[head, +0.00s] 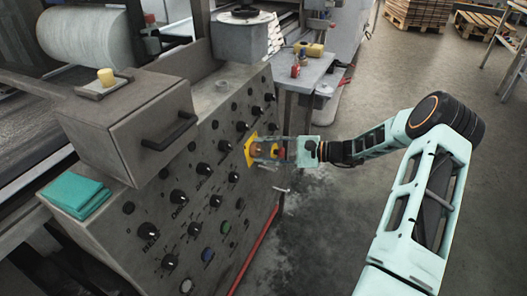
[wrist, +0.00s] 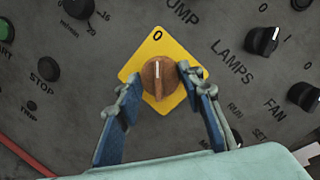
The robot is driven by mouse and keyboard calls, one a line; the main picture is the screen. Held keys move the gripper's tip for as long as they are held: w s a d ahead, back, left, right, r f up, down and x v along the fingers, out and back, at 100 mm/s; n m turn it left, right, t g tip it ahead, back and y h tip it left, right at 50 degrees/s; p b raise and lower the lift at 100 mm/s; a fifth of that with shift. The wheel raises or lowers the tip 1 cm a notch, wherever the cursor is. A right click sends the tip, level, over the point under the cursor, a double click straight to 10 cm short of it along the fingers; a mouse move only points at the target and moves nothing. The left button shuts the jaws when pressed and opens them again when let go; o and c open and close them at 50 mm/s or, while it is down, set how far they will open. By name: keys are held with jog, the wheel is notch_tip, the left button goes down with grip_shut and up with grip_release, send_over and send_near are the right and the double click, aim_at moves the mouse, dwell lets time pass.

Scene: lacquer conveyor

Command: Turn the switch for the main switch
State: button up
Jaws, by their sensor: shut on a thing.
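The main switch is an orange-brown round knob (wrist: 158,77) on a yellow diamond plate (wrist: 158,43) on the grey control panel. In the wrist view its pale pointer mark aims up at the "0" on the plate. My gripper (wrist: 159,78) has one blue finger on each side of the knob and is shut on it. In the head view my gripper (head: 270,149) reaches the yellow plate (head: 250,149) from the right. The fingers hide part of the knob there.
Black knobs labelled LAMPS (wrist: 262,40) and FAN (wrist: 303,96) sit close on the right. A grey box with a black handle (head: 170,132) juts from the panel. A teal cloth (head: 75,193) lies on the ledge. Open floor (head: 400,80) lies behind my arm.

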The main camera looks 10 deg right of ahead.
dwell(0.5)
jog(key=o, duration=1.2)
jog(key=shift+c, duration=0.2)
jog(key=shift+d, duration=0.15)
jog(key=v, duration=1.2)
